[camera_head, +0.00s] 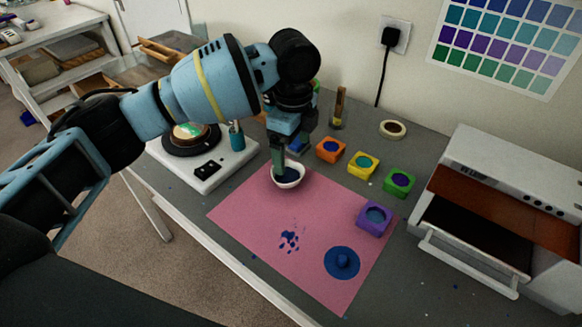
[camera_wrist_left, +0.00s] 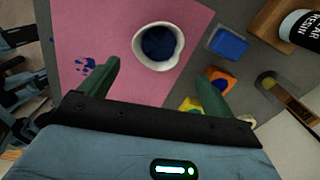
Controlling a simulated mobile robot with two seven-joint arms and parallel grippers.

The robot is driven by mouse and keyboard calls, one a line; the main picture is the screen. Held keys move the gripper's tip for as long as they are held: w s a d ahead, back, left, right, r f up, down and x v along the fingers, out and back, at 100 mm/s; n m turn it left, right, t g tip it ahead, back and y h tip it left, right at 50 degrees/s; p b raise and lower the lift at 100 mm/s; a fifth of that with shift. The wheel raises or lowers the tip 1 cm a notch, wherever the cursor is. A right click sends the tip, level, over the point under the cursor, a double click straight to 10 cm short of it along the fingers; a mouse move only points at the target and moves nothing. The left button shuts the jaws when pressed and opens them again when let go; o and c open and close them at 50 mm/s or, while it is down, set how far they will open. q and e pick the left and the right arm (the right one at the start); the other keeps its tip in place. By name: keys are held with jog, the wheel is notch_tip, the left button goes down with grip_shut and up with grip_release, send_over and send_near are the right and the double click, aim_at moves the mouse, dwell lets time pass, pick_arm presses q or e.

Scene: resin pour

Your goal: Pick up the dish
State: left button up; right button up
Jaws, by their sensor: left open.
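The dish (camera_head: 289,184) is a small white bowl with dark blue contents, standing on the pink mat (camera_head: 240,213) near its far edge. In the left wrist view the dish (camera_wrist_left: 181,50) shows whole, with a small pouring lip at its rim. My left gripper (camera_head: 285,163) points down at the dish from above, its green fingers over and beside it, hiding part of the far side. In the left wrist view the left gripper (camera_wrist_left: 158,72) is open and empty, with the dish just past the gap between its fingertips. My right gripper is not in view.
Orange (camera_head: 331,150), yellow (camera_head: 363,164), green (camera_head: 399,182) and purple (camera_head: 374,218) molds stand right of the dish. A white scale-like device (camera_head: 208,165) is at left. A white oven (camera_head: 505,200) with its door open stands at right. Blue spots and a blue disc (camera_head: 342,263) mark the mat.

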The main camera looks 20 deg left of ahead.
aim_at(288, 180)
pick_arm(q)
jog(key=shift+s+f, duration=0.2)
jog(key=shift+f, duration=0.8)
jog(key=shift+w+f, duration=0.1)
jog(key=shift+f, duration=0.2)
jog(key=shift+a+f, duration=0.15)
jog(key=f, duration=0.2)
jog(key=a+f, duration=0.1)
jog(key=f, duration=0.1)
jog(key=shift+f, duration=0.1)
jog(key=shift+d+f, duration=0.1)
jog(key=shift+f, duration=0.25)
